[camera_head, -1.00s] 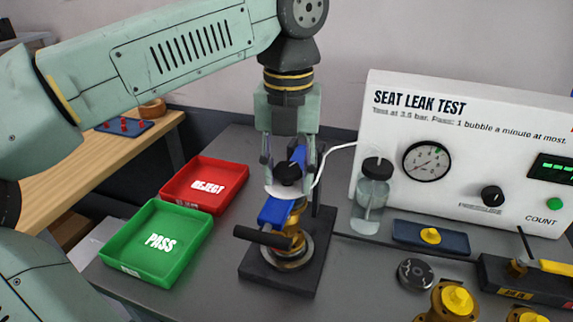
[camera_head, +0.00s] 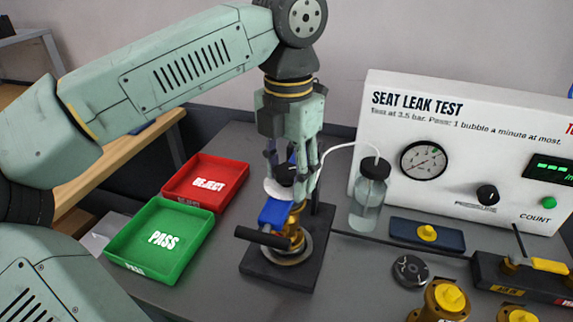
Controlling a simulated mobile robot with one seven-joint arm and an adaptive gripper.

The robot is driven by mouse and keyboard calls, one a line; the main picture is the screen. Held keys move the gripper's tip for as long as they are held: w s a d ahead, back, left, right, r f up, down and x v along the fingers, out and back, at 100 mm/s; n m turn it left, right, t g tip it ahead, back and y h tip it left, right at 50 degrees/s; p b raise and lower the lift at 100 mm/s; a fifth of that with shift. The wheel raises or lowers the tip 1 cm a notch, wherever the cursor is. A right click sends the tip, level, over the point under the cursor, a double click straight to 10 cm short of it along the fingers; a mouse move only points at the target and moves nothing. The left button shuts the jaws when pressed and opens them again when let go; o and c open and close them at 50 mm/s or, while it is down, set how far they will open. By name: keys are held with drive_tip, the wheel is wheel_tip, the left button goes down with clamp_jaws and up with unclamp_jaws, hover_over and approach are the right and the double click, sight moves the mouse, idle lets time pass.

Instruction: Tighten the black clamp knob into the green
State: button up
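The black clamp knob (camera_head: 287,172) sits at the top of the clamp fixture, above a white disc (camera_head: 274,190). My gripper (camera_head: 292,178) points down over it, with its fingers around the knob. The fingers partly hide the knob, and I cannot tell whether they touch it. Below are a blue part (camera_head: 274,212) and a brass valve body (camera_head: 294,228) on the black base (camera_head: 270,268). A black bar handle (camera_head: 262,237) sticks out to the left. No green mark shows on the clamp.
A green PASS tray (camera_head: 130,262) and a red REJECT tray (camera_head: 175,190) lie left. A bubble jar (camera_head: 368,195) with a white tube stands close right of the gripper, before the SEAT LEAK TEST panel (camera_head: 455,115). Brass valves (camera_head: 440,300) stand front right.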

drive_tip(key=shift+o, duration=0.8)
drive_tip(key=shift+a, duration=0.25)
drive_tip(key=shift+d+r, duration=0.1)
wheel_tip(320, 180, up, 6)
drive_tip(key=p, duration=0.4)
drive_tip(key=shift+p, duration=0.3)
